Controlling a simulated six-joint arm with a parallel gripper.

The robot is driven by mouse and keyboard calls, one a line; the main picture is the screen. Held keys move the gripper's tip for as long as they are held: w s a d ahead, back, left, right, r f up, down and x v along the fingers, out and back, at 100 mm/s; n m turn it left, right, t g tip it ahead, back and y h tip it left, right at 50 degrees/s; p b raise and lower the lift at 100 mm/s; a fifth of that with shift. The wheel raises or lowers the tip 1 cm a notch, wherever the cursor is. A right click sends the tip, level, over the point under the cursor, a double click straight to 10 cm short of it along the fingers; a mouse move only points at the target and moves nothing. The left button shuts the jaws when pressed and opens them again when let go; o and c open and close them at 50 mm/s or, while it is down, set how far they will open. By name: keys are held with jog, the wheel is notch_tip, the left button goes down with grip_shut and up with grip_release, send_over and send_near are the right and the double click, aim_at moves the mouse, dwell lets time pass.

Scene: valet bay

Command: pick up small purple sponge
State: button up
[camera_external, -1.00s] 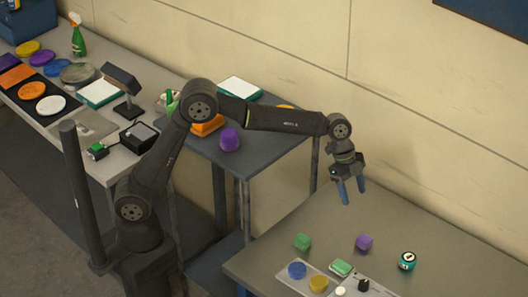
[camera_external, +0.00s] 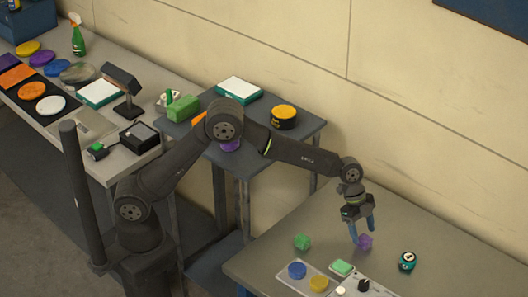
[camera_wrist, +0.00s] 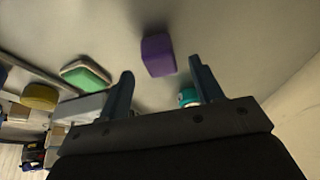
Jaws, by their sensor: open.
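The small purple sponge (camera_external: 365,242) is a little block on the grey table at the right in the external view. It also shows in the wrist view (camera_wrist: 158,55), ahead of and between the two blue fingers. My gripper (camera_external: 362,232) is open and points down just above the sponge, its fingertips close to it. In the wrist view my gripper (camera_wrist: 160,80) has nothing between its fingers at their bases. I cannot tell whether a finger touches the sponge.
A green block (camera_external: 302,242) lies left of the sponge and a teal round item (camera_external: 407,261) lies right. The table behind is clear.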

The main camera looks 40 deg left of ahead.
aim_at(365, 238)
jog(key=x, duration=0.3)
jog(key=shift+d+f, duration=0.1)
jog(key=shift+d, duration=0.05)
jog(key=c, duration=1)
jog(key=shift+c, duration=0.3)
